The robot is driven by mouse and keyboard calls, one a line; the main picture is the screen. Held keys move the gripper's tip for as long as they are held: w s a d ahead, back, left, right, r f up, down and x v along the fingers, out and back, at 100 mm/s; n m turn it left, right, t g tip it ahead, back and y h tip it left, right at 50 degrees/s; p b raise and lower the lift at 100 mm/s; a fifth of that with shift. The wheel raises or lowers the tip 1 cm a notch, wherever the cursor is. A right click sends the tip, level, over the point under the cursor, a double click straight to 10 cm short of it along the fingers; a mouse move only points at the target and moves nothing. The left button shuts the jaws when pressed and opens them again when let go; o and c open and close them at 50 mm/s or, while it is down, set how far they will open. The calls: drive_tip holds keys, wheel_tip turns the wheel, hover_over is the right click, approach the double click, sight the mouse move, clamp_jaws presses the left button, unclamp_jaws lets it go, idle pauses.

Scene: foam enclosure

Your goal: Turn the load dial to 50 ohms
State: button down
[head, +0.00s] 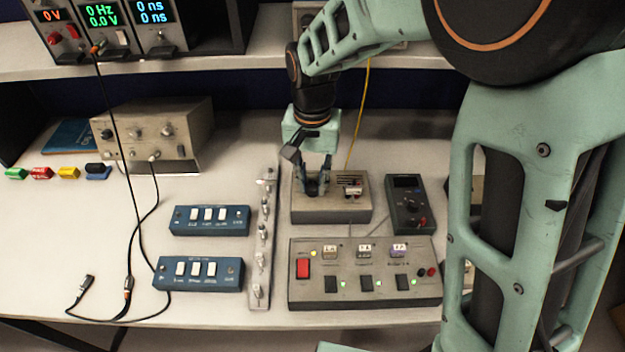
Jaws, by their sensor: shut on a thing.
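My gripper (315,188) points down at a small grey-beige box (340,212) in the middle of the bench. Its fingers are shut on a dark round knob (313,190) on the left of the box's top, which I take to be the load dial. The fingers hide much of the knob. Its pointer and any ohm markings are too small or hidden to read. A small labelled part with a pale connector (350,187) sits on the right of the same box.
A panel with a red switch (303,268) stands in front, and a dark handheld meter (407,205) at the right. A connector strip (263,235) and two blue switch boxes (209,220) lie left. A yellow cable (357,125) hangs behind my gripper. A shelf (220,62) runs above.

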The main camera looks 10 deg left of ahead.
sight(313, 185)
drive_tip(key=n, duration=0.5)
drive_tip(key=shift+n, duration=0.3)
drive_tip(key=n, duration=0.5)
drive_tip(key=shift+p, duration=0.4)
drive_tip(key=shift+n, duration=0.4)
drive_tip(key=c, duration=1.7)
unclamp_jaws()
wheel_tip(313, 185, up, 12)
drive_tip(key=shift+r, duration=0.1)
drive_tip(key=shift+d, duration=0.1)
